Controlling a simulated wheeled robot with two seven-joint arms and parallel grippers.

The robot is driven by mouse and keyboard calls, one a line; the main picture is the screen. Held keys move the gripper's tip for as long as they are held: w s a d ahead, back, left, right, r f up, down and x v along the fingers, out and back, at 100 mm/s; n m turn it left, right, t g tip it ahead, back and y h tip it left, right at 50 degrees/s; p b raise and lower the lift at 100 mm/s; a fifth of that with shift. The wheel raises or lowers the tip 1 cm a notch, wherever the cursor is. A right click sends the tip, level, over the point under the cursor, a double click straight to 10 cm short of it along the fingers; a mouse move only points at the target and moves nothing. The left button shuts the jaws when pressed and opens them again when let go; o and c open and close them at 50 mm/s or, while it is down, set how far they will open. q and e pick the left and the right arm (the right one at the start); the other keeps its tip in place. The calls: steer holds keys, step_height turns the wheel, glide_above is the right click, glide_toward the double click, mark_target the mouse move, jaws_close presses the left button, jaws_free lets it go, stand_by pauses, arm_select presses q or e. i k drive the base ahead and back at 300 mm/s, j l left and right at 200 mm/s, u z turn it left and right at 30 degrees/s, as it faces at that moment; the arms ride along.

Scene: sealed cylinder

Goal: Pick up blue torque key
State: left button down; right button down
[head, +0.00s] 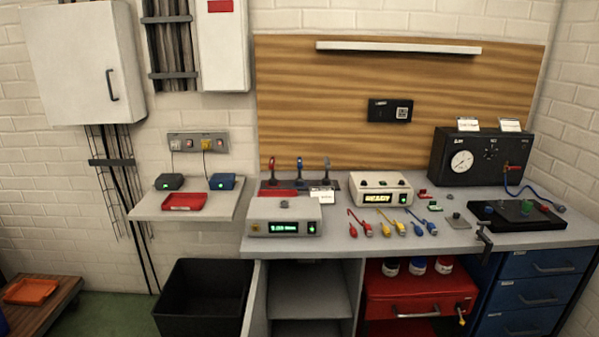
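A blue upright tool (299,167), which looks like the blue torque key, stands in a dark rack (336,184) at the back left of the workbench. A red one (271,169) stands to its left and a grey one (327,169) to its right. The lower end of the blue tool is too small to make out clearly. Neither of my grippers is in view.
A grey box with a green display (284,228) stands in front of the rack. A white "READY" box (381,193) and coloured leads (390,222) are to the right. A dark clamp (484,240) sits at the front edge. A black bin (203,300) stands below left.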

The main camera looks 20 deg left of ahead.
mark_target(300, 181)
steer(key=u, duration=0.6)
steer(key=i+l+u, duration=0.1)
steer(key=u, duration=0.3)
steer(key=i+l+u, duration=0.15)
steer(key=u, duration=0.3)
steer(key=l+u, duration=0.2)
steer(key=u, duration=0.2)
steer(key=i+l+u, duration=0.1)
steer(key=l+u, duration=0.15)
steer(key=u, duration=0.2)
